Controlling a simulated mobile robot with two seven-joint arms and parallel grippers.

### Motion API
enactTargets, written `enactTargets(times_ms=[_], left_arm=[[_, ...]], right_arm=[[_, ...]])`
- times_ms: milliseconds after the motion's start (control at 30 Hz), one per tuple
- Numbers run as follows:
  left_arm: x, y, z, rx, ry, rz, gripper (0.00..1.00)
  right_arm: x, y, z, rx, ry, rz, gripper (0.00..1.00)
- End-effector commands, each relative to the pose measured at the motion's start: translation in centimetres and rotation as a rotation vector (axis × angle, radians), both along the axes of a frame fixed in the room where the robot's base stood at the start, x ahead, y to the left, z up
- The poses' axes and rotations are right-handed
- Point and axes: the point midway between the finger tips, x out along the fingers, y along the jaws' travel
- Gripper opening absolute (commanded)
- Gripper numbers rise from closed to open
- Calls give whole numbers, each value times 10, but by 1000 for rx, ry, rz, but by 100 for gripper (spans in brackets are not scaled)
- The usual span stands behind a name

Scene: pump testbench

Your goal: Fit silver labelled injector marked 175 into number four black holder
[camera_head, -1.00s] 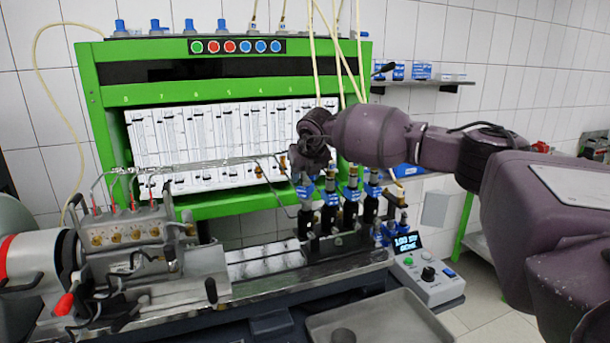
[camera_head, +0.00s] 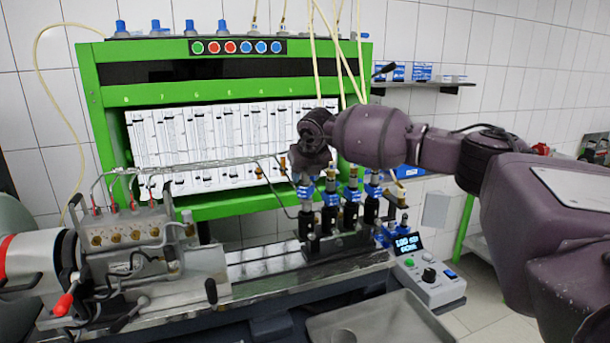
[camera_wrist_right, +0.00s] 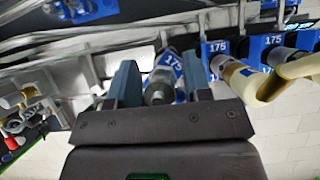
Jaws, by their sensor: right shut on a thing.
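My right gripper (camera_head: 304,174) is above the leftmost black holder (camera_head: 307,222) in the head view. In the right wrist view, the silver injector (camera_wrist_right: 160,88) with a blue label marked 175 stands between the fingers (camera_wrist_right: 162,85), which are shut on it. In the head view this injector (camera_head: 305,191) is upright, in line with the leftmost holder. I cannot tell how deep it sits. The holder numbers are not readable. My left gripper is not in view.
Other injectors with blue labels (camera_head: 351,190) stand in the black holders to the right, close beside my gripper. Thin metal pipes (camera_head: 275,172) run just left of it. A control box (camera_head: 430,278) and a grey tray (camera_head: 400,310) are in front.

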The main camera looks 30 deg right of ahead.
Motion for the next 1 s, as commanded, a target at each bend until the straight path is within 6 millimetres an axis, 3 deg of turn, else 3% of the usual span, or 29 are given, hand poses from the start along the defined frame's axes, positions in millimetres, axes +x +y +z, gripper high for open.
enactTargets(times_ms=[400, 733, 1000], left_arm=[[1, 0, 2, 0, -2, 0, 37], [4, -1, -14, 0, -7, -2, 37], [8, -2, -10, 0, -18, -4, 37]], right_arm=[[0, 0, 1, 0, -2, 1, 7], [-1, -1, -21, 6, -15, 0, 7], [-1, -1, -21, 7, -18, 0, 7]])
